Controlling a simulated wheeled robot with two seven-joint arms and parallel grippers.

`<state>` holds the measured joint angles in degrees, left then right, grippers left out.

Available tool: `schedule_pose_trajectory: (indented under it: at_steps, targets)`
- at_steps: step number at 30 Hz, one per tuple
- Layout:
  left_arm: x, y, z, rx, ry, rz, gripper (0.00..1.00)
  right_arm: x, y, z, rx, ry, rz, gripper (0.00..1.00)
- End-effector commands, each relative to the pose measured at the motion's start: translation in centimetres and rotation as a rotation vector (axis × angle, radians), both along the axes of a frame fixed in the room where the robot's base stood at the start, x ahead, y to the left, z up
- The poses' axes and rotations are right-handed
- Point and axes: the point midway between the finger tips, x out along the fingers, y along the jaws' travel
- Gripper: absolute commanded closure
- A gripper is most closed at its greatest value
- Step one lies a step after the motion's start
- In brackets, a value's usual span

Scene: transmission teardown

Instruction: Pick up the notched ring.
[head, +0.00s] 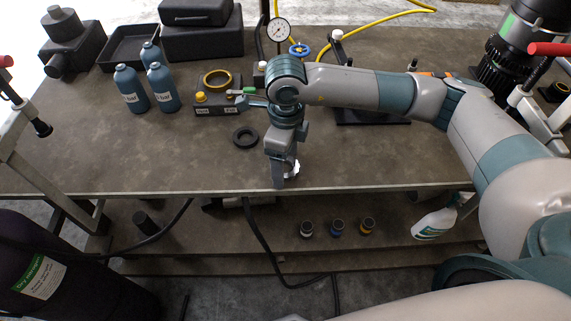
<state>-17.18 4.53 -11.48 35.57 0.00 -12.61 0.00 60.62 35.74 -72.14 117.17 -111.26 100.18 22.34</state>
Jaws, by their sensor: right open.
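My right gripper (285,178) points down at the table's front edge, near the middle of the picture, and is open. A small bright, silvery piece (293,169) shows at its fingers; I cannot tell whether it is a ring or part of the gripper. A black ring (245,137) lies flat on the table, left of and behind the gripper, apart from it. A brass-coloured ring (217,78) sits on a dark box farther back. I cannot make out a notch on either ring. My left gripper is not in view.
Blue bottles (132,89) stand at the back left near a black tray (125,49). A pressure gauge (278,30) and yellow hose are at the back. A large dark cylinder (507,57) stands at the right. The table's left front (130,165) is clear.

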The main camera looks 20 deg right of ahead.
Motion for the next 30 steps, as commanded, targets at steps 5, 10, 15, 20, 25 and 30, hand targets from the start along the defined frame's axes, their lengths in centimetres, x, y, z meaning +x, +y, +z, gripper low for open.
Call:
schedule_pose_trajectory:
  at_steps: [5, 10, 15, 20, 25, 30]
  targets:
    - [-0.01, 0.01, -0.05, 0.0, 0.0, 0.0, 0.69, 0.01, -0.01, 0.0, 0.0, 0.0, 0.0, 0.26]
    - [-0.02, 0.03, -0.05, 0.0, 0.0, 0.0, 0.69, 0.0, 0.0, 0.01, 0.0, 0.0, 0.0, 0.26]
    - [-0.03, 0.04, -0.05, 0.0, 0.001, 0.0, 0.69, 0.0, 0.0, 0.03, 0.0, 0.0, 0.0, 0.62]
    - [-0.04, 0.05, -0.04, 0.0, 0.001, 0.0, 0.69, 0.03, 0.02, 0.08, 0.001, -0.001, 0.0, 0.78]
    - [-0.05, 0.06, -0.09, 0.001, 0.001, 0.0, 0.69, 0.04, 0.02, 0.11, 0.0, -0.001, 0.0, 0.78]
    - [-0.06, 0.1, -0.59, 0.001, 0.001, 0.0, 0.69, 0.1, 0.04, 0.65, 0.0, -0.003, 0.001, 0.78]
